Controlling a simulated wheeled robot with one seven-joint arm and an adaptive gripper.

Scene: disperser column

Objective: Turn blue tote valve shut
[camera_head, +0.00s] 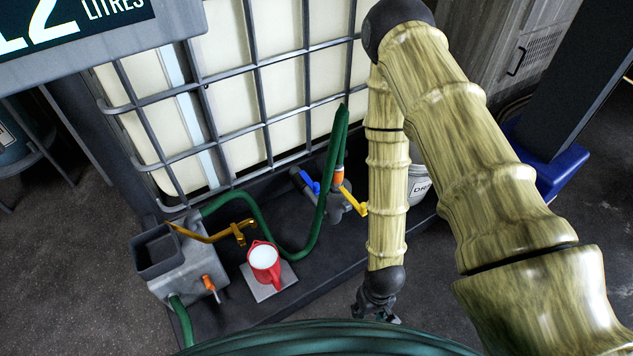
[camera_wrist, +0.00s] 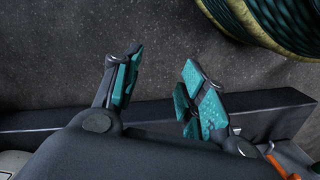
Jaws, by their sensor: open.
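The blue tote valve handle (camera_head: 307,181) sits at the foot of the caged white tote (camera_head: 268,95), on the left of the grey valve body (camera_head: 338,203). A yellow handle (camera_head: 353,199) is on the right of the same valve body. My gripper (camera_head: 376,310) hangs below and to the right of the valve, apart from it, in front of the dark tray. In the wrist view my gripper (camera_wrist: 160,85) is open and empty, with teal pads apart. The blue handle does not show in the wrist view.
A red jug (camera_head: 264,261) of white liquid stands on a square plate (camera_head: 270,282). A grey box with an orange tap (camera_head: 209,284) is at left. A green hose (camera_head: 331,165) loops to the valve. A pale bucket (camera_head: 418,186) is partly behind my arm. Dark tray edge (camera_wrist: 60,126) lies near my gripper.

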